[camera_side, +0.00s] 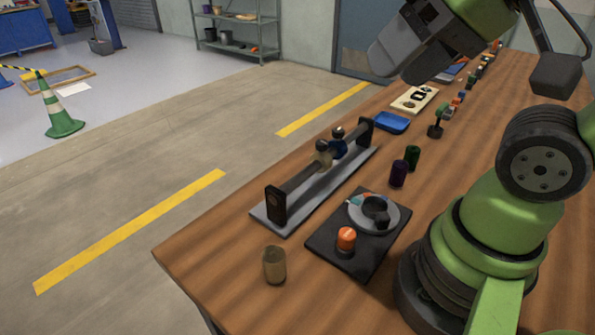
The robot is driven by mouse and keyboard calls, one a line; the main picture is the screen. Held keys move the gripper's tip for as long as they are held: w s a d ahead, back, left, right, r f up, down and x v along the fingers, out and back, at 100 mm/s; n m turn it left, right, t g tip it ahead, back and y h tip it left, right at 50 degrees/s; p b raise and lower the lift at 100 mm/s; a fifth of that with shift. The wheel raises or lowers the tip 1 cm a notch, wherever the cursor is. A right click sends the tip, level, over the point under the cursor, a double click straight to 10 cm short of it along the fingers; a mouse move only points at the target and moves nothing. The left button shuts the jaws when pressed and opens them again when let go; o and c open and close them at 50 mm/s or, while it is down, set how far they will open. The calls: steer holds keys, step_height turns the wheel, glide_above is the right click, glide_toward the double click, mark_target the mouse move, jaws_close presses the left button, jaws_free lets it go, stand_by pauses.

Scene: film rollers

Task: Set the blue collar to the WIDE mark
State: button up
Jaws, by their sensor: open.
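The blue collar (339,149) sits on a dark bar (300,178) held between two dark end plates on a grey base, towards the bar's far end. It has a dark knob on top. A beige collar (322,159) with a similar knob is on the same bar, just nearer the camera and close beside the blue one. I cannot make out a WIDE mark at this size. My gripper (393,68) is open, high above the table at the top of the view, up and right of the blue collar and clear of it. Its fingertips are hard to make out.
A black plate (325,250) with a grey dial (388,219) and an orange knob (346,239) lies right of the bar. A tan cup (274,265), purple (398,173) and green (412,157) cylinders and a blue tray (392,122) stand nearby. Small items line the table beyond.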

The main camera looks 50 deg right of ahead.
steer(key=w+d+g+h, duration=0.1)
steer(key=w+d+g, duration=0.15)
steer(key=w, duration=0.35)
steer(key=n+g+h, duration=0.1)
steer(key=n+g, duration=0.3)
steer(key=g, duration=0.1)
glide_above(336, 129)
step_height(336, 129, down, 12)
steer(key=shift+a+f, duration=0.1)
steer(key=shift+d+f, duration=0.2)
steer(key=shift+f, duration=0.5)
step_height(336, 129, down, 9)
steer(key=shift+c, duration=0.5)
